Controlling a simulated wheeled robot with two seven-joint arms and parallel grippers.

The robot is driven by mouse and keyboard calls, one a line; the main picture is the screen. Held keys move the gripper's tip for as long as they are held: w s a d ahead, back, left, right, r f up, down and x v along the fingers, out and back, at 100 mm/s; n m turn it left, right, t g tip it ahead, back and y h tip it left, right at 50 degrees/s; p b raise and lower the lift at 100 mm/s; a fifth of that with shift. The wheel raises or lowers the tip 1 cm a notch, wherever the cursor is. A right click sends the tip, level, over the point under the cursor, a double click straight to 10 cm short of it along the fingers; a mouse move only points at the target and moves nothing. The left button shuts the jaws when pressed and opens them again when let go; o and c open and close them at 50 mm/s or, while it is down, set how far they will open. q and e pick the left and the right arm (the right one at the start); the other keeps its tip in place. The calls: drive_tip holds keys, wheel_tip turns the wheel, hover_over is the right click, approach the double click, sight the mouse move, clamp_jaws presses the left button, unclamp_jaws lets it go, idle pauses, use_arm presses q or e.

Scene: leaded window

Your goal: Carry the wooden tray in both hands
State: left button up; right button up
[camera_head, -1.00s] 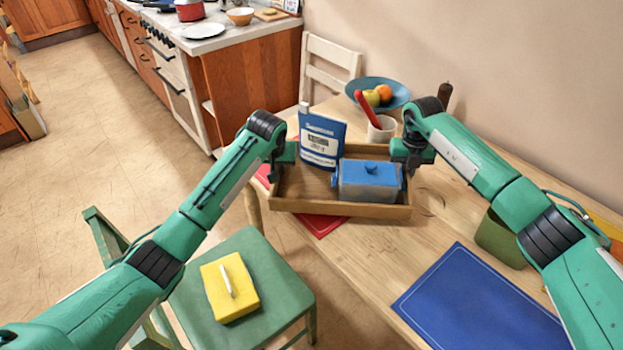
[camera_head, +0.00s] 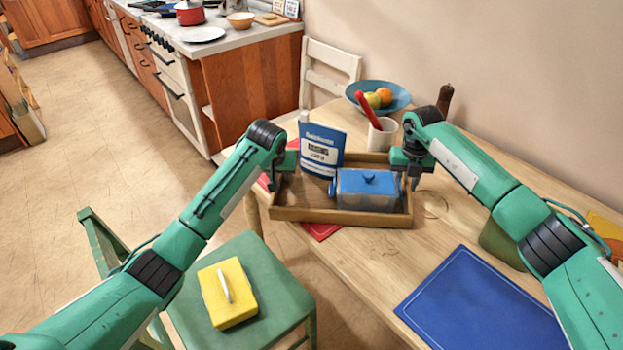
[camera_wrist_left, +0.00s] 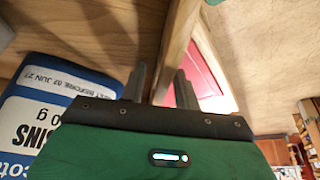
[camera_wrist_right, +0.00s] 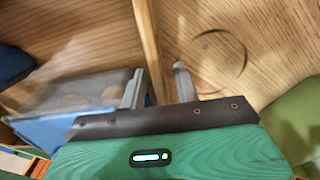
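The wooden tray (camera_head: 340,216) sits at the far left part of the table, partly over a red mat. It holds an upright blue-and-white packet (camera_head: 322,150) and a blue-lidded container (camera_head: 368,190). My left gripper (camera_head: 285,170) is at the tray's left end. In the left wrist view its fingers (camera_wrist_left: 161,85) stand apart on either side of the tray wall (camera_wrist_left: 177,40). My right gripper (camera_head: 405,178) is at the right end. In the right wrist view its fingers (camera_wrist_right: 158,84) stand apart around the tray wall (camera_wrist_right: 148,35), with a gap on the outer side.
A white mug (camera_head: 382,133) with a red utensil and a blue fruit bowl (camera_head: 395,93) stand behind the tray. A blue mat (camera_head: 480,300) lies nearer on the table. A green chair (camera_head: 270,270) holds a yellow block with a white handle (camera_head: 228,292).

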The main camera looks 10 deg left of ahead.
use_arm(q)
drive_tip(key=v, duration=1.1)
drive_tip(key=shift+s+r, duration=0.2)
drive_tip(key=shift+r, duration=0.15)
use_arm(e)
drive_tip(key=shift+r, duration=0.1)
wheel_tip(320, 180, up, 12)
